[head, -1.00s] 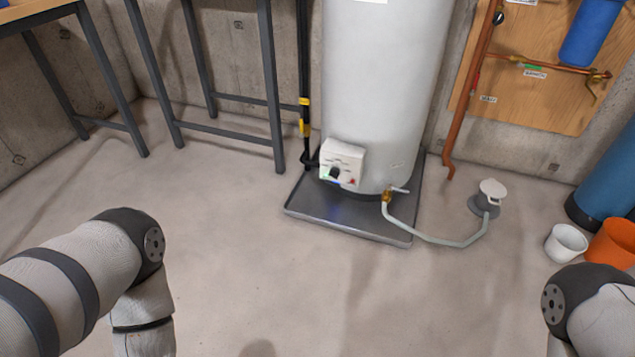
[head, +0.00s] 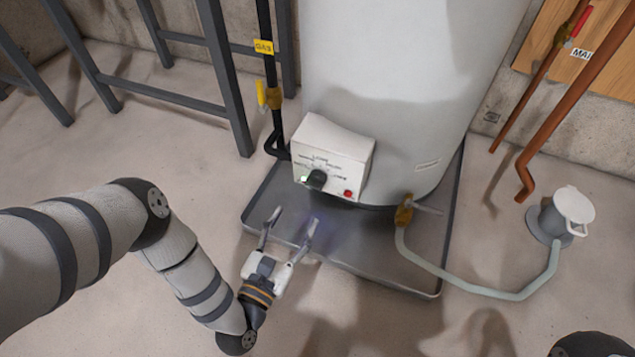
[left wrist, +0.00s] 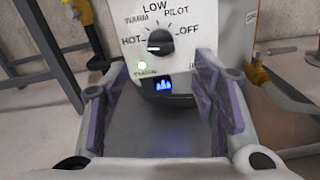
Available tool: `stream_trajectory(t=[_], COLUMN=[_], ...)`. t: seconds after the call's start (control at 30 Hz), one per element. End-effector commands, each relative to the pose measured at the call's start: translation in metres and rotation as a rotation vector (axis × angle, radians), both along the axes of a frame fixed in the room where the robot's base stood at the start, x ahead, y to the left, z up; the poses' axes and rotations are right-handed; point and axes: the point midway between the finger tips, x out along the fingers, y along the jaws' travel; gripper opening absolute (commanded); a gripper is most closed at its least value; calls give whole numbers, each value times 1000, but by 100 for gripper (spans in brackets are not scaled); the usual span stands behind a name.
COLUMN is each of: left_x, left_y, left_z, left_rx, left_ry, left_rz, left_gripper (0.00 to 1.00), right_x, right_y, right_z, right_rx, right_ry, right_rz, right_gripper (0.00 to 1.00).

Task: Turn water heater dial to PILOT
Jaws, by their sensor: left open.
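The white control box (head: 332,150) sits low on the front of the water heater (head: 395,90). Its black dial (head: 317,179) is at the lower part of the face, beside a red button (head: 348,194). In the left wrist view the dial (left wrist: 160,41) is ringed by HOT, WARM, LOW, PILOT and OFF; its pale mark seems to lie toward the HOT side. A green light (left wrist: 142,65) glows below it. My left gripper (head: 292,222) is open and empty, in front of and below the dial, apart from it. My right gripper is out of view.
The heater stands in a grey drain pan (head: 380,268). A gas pipe with a yellow valve handle (head: 261,93) runs left of the box. A brass drain valve (head: 403,212) with a pale hose (head: 470,287) is at right. Dark table legs (head: 225,75) stand at left.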

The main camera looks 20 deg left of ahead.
Motion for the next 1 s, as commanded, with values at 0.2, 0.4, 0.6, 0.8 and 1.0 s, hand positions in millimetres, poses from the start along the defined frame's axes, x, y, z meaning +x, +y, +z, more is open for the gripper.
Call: stream_trajectory(t=[0.2, 0.4, 0.6, 0.8, 1.0], left_x=[57, 87, 93, 92, 92], left_y=[-3, -4, -4, -4, -4], left_z=[-3, -2, -1, -1, -1], left_rx=[2, 2, 1, 2, 2], left_ry=[-1, 2, 4, 4, 4], left_rz=[-1, -1, -1, -1, -1], left_gripper=[53, 53, 53, 35, 5], right_x=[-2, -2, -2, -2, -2], right_y=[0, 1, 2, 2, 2], right_z=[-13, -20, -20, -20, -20], right_rx=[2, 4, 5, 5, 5], right_ry=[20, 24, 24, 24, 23], right_rz=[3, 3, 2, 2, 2], right_gripper=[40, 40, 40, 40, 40])
